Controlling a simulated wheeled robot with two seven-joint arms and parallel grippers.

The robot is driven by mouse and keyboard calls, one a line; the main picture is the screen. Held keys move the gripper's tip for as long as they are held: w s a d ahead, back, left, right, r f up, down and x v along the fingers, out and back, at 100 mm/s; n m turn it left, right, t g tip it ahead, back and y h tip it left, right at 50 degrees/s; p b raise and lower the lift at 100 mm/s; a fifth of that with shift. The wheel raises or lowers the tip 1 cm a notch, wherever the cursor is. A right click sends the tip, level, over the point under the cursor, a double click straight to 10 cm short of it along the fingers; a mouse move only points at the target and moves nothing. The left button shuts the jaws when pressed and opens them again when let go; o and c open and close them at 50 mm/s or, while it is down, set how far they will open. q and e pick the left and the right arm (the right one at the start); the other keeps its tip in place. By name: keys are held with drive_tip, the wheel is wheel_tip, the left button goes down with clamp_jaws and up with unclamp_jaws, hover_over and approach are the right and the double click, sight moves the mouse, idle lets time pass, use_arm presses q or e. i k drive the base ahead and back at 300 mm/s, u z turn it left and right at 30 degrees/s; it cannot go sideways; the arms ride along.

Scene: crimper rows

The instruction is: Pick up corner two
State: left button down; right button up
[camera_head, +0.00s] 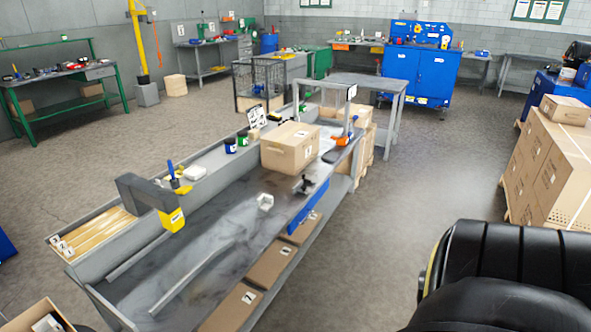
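No piece is clearly marked as corner two. A small white angular piece (265,202), possibly a corner, lies on the middle of the grey workbench (215,228). Two long thin grey strips, a left one (138,256) and a right one (192,279), lie on the near part of the bench. Long tan pieces (100,232) lie in side slots at the bench's left, with small number labels (62,246) too small to read surely. A grey and yellow tool head (171,219) hangs over the bench's left side. Neither of my grippers shows.
A cardboard box (291,148) and a small black fixture (305,185) stand on the bench. An open carton (20,319) is at bottom left. Stacked cartons (545,165) stand at right. The floor between is clear.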

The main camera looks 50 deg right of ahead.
sight(265, 202)
drive_tip(key=z, duration=0.9)
drive_tip(key=k, duration=1.15)
drive_tip(key=z, duration=1.4)
drive_tip(key=i, duration=3.15)
drive_tip(key=u, duration=1.85)
drive_tip(key=i, duration=0.9)
drive_tip(key=u, duration=0.8)
